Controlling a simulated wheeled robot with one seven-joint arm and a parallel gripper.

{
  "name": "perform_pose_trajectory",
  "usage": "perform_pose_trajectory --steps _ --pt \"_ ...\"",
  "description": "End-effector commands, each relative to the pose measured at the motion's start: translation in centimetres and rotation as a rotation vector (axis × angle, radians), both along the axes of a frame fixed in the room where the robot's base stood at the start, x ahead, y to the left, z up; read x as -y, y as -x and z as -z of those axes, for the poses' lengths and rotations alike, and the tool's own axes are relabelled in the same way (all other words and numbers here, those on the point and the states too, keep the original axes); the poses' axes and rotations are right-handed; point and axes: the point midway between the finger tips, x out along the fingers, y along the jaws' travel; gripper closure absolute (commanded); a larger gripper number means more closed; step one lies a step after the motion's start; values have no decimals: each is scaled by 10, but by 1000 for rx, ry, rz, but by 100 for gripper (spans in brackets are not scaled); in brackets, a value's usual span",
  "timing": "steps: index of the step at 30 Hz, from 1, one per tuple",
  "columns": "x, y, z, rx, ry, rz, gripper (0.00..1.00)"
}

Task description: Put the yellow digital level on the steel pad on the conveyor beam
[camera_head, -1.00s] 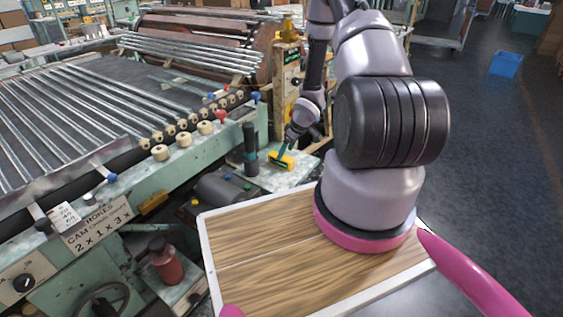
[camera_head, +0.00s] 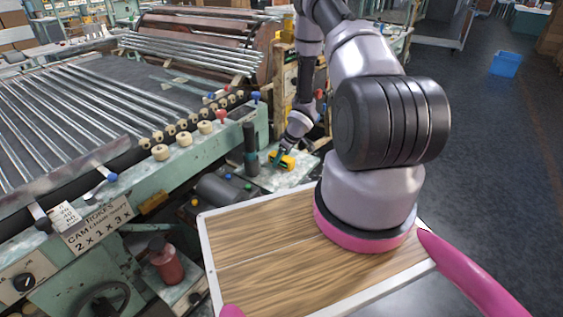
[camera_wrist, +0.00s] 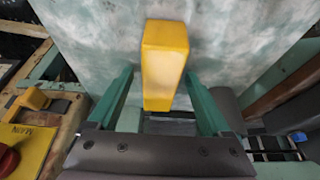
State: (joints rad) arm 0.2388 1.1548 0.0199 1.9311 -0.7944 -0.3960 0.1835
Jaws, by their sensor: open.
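The yellow digital level (camera_head: 285,161) lies on a worn, pale green-grey metal surface beside the conveyor, near the middle of the head view. In the wrist view the level (camera_wrist: 165,62) is a yellow block standing out lengthwise between my two green fingers. My gripper (camera_head: 279,156) is right at the level in the head view. In the wrist view my gripper (camera_wrist: 165,95) is open, with a finger on each side of the level and a gap on both sides. I cannot make out the steel pad on the conveyor beam.
The conveyor with steel rods (camera_head: 75,110) fills the left, its front edge lined with cream rollers and coloured knobs. A dark upright cylinder (camera_head: 251,150) stands close left of the level. In the wrist view a yellow panel with a red button (camera_wrist: 8,160) is at lower left.

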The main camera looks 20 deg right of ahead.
Motion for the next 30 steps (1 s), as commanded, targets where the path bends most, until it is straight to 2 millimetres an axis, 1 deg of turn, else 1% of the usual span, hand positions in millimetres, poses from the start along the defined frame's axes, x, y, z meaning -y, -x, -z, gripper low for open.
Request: perform_pose_trajectory --steps 15,17,18,20,21,22,30 --pt "0 0 4 0 0 1 18" --pt "0 0 4 0 0 1 40" --pt "0 0 4 0 0 1 56" --pt "0 0 4 0 0 1 79" --pt "0 0 4 0 0 1 94" --pt "0 0 4 0 0 1 100" --pt "0 0 3 1 0 0 100"
